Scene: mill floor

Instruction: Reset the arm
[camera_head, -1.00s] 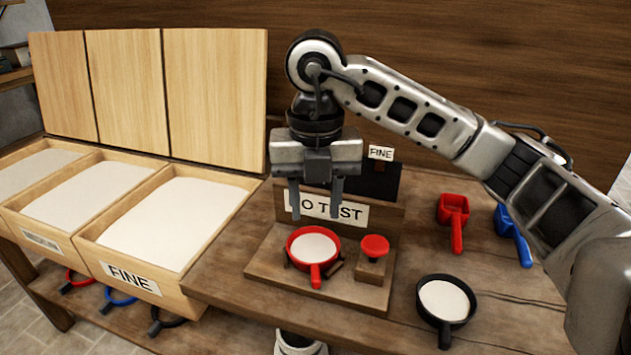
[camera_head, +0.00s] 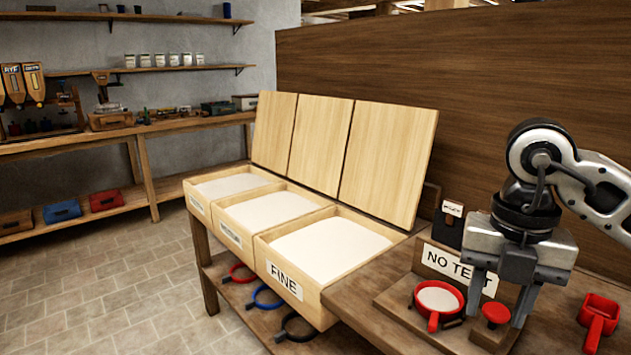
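My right gripper (camera_head: 499,298) hangs from the arm at the right side of the head view. A red pan of white powder (camera_head: 438,299) sits on the stand, left of the fingers. A red round button (camera_head: 496,314) is by the fingertips in the picture; I cannot tell the gap. My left gripper is not in view.
Wooden bins of white powder, one labelled FINE (camera_head: 330,249), stand left of the stand with raised lids (camera_head: 388,160). A red scoop (camera_head: 599,318) lies at the right. Red, blue and black rings hang or lie under the bins. Shelves (camera_head: 150,70) line the back wall; the floor at left is clear.

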